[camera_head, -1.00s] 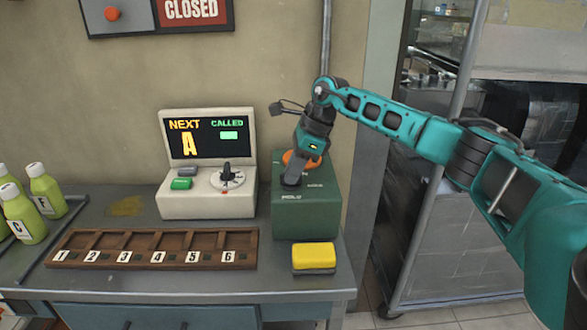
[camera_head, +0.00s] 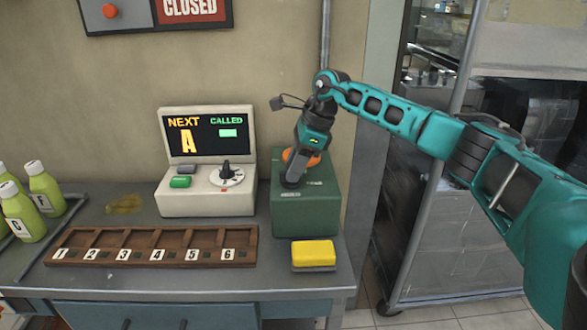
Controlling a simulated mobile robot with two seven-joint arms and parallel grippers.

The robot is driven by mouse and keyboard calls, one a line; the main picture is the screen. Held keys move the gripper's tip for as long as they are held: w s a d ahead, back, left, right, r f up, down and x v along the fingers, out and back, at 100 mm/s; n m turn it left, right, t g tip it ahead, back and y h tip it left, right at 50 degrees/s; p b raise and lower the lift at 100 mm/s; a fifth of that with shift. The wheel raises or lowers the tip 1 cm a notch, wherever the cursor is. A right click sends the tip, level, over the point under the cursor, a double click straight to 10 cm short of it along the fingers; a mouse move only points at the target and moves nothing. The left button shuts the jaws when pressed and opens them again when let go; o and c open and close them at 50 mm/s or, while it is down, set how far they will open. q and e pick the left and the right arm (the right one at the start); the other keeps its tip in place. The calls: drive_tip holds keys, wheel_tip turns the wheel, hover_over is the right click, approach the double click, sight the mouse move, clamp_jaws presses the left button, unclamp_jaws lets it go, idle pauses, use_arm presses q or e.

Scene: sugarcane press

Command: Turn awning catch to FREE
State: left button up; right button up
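The awning catch appears to be the orange knob (camera_head: 304,159) on top of the dark green box (camera_head: 318,207) at the back right of the counter. The knob is partly hidden behind my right gripper (camera_head: 291,180), which points down at the box top. Its fingers are at or on the knob, but I cannot tell whether they are open or shut on it. The small lettering on the box is too small to read. My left gripper is not in view.
A queue display (camera_head: 208,137) with a black dial stands left of the box. A wooden rack (camera_head: 153,259) with numbered slots lies in front. A yellow sponge-like block (camera_head: 313,253) sits at the front right. Green bottles (camera_head: 45,190) stand at the far left.

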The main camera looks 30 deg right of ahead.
drive_tip(key=v, duration=1.2)
drive_tip(key=shift+p, duration=0.35)
drive_tip(key=shift+s+f, duration=0.1)
